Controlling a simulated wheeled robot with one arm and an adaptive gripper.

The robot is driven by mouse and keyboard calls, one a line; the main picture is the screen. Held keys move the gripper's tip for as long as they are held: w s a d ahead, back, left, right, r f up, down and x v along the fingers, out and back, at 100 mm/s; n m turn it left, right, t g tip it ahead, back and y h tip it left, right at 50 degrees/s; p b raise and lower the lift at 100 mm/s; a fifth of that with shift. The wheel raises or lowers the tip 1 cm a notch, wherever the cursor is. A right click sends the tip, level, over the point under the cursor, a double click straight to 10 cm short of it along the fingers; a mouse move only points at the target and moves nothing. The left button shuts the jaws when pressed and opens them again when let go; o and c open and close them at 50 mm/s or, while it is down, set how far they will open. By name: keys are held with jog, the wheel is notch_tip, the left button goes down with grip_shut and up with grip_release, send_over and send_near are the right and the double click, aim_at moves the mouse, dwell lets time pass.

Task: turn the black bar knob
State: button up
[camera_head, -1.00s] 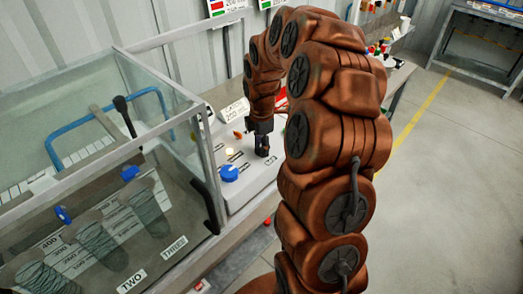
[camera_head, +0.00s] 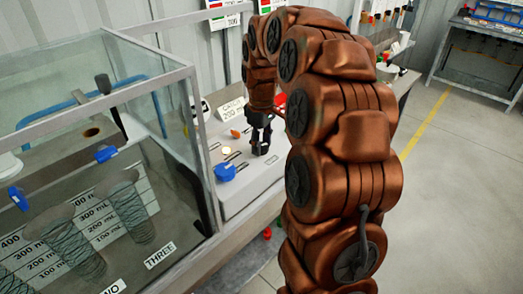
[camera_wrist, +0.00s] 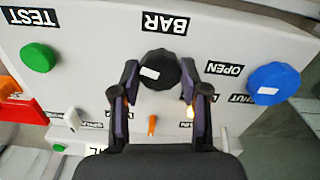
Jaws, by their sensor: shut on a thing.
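The black bar knob (camera_wrist: 160,70) shows in the wrist view, round with a white mark on its face, beside the upside-down BAR label (camera_wrist: 165,23). My gripper (camera_wrist: 161,84) has one finger on each side of the knob and is shut on it. In the head view my gripper (camera_head: 260,140) points down at the top of the pale control panel (camera_head: 243,190). The knob is hard to tell from the dark fingers there.
A blue knob (camera_wrist: 272,83) and a green button (camera_wrist: 38,57) flank the black knob. An orange lever (camera_wrist: 152,125) and a white one (camera_wrist: 73,120) are nearby. A glass-walled tank (camera_head: 130,110) stands left of the panel; open floor (camera_head: 450,210) lies right.

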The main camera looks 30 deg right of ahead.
jog(key=m+b, duration=0.1)
jog(key=m, duration=0.1)
jog(key=shift+f+m+b, duration=0.15)
jog(key=shift+m+b, duration=0.25)
jog(key=m+b, duration=0.2)
jog(key=m, duration=0.2)
jog(key=shift+m, duration=0.3)
jog(key=m+b, duration=0.1)
jog(key=m, duration=0.2)
jog(key=shift+m, duration=0.3)
jog(key=m+b, duration=0.1)
jog(key=m, duration=0.2)
jog(key=shift+a+m, duration=0.1)
jog(key=shift+m, duration=0.2)
jog(key=m, duration=0.3)
jog(key=shift+m, duration=0.3)
jog(key=m, duration=0.3)
jog(key=shift+r+m+p, duration=0.2)
jog(key=shift+m+p, duration=0.15)
jog(key=shift+m, duration=0.05)
jog(key=m+p, duration=0.1)
jog(key=m, duration=0.2)
jog(key=shift+m+p, duration=0.75)
jog(key=shift+m, duration=1.05)
jog(key=shift+f, duration=0.1)
